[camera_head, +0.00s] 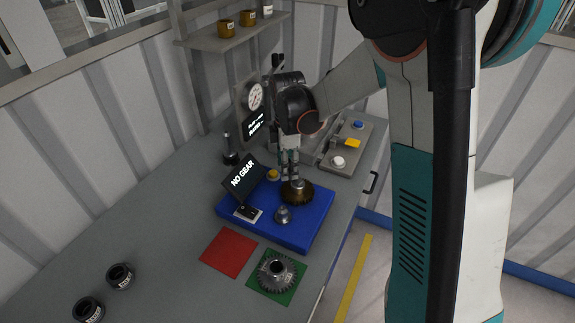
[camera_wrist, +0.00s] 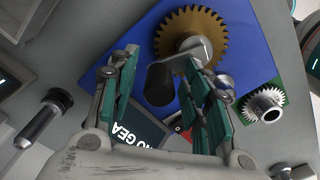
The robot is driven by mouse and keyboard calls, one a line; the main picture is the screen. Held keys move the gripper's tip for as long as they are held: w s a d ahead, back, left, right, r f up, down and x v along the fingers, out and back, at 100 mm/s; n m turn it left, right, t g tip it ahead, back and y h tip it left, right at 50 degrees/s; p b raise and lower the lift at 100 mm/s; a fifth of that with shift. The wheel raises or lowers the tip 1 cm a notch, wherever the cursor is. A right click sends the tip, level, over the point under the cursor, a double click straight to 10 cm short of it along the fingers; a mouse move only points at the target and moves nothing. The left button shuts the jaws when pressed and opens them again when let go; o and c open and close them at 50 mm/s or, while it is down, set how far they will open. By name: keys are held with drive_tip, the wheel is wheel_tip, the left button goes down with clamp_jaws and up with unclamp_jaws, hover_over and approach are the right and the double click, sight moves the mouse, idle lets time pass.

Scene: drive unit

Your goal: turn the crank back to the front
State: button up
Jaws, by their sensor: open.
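The crank shows in the wrist view as a grey metal arm (camera_wrist: 187,59) with a black cylindrical handle (camera_wrist: 159,85). The arm runs toward the hub of a brass gear (camera_wrist: 190,32), which sits on a blue base (camera_wrist: 252,55). My gripper (camera_wrist: 163,62) is open, with the black handle between its two fingers and gaps visible on both sides. In the head view my gripper (camera_head: 289,176) points down just behind the brass gear (camera_head: 297,192) on the blue base (camera_head: 300,235). There the crank is largely hidden or too small to make out.
A "NO GEAR" display (camera_head: 243,175) stands at the base's left, near a silver post (camera_head: 283,215). A steel gear (camera_head: 277,270) rests on a green mat, beside an empty red mat (camera_head: 229,252). A button panel (camera_head: 345,148) lies behind right. The table's left middle is clear.

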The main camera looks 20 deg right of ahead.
clamp_jaws()
